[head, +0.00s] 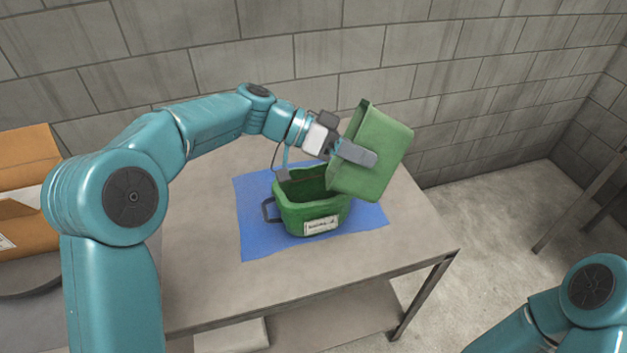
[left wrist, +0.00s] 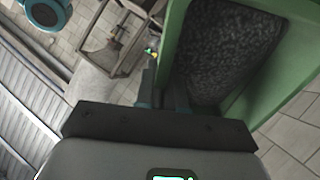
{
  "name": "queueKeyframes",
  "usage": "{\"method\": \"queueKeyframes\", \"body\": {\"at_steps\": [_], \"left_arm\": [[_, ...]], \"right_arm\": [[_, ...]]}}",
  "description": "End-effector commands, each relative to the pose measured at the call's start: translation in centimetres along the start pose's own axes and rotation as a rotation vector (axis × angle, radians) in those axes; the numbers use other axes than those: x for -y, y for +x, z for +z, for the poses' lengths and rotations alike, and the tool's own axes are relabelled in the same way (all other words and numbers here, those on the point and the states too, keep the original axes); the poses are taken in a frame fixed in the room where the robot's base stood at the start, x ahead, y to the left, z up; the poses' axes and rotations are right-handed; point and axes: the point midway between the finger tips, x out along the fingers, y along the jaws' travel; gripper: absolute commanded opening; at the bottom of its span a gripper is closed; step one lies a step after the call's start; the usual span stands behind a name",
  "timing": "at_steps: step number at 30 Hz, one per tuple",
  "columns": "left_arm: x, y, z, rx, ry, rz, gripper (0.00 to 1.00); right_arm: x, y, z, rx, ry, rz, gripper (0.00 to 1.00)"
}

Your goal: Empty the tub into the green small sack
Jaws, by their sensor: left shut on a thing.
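My left gripper (head: 358,154) is shut on a green tub (head: 385,150), which it holds tilted in the air. The tub is above and to the right of the open mouth of the green small sack (head: 295,214). The sack stands upright and open, with a dark handle on its left side and a white label on its front. In the left wrist view the tub (left wrist: 292,85) shows its inside, with a dark grey, speckled, grainy mass (left wrist: 225,50) in it. I cannot tell whether any has fallen into the sack. My right gripper is out of view.
The sack stands on a blue mat (head: 255,240) on a grey table (head: 200,270). A cardboard box (head: 28,215) is at the far left. A block wall (head: 340,50) closes the back. The table left of the mat is clear.

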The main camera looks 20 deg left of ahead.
Motion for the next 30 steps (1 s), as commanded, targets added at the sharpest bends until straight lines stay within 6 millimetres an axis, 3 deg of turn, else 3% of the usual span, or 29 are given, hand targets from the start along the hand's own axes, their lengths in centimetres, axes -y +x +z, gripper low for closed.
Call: {"method": "queueKeyframes", "body": {"at_steps": [3,9,12,17,26,30], "left_arm": [[-0.2,0.0,-0.4,0.006,0.003,-0.004,0.0],[-1.1,1.6,-1.4,0.153,0.01,-0.081,0.0],[-1.1,2.3,-1.2,0.211,0.013,-0.113,0.0],[-0.6,2.9,-0.4,0.238,0.015,-0.131,0.0],[-1.4,4.9,-1.4,0.435,0.032,-0.236,0.0],[-1.3,6.8,-1.0,0.542,0.041,-0.294,0.0]], "right_arm": [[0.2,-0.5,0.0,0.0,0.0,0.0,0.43],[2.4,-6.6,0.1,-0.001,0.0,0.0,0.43],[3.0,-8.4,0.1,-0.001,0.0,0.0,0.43],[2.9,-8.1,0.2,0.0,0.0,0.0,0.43],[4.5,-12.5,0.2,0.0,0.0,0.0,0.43],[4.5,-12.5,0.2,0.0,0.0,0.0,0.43]]}}
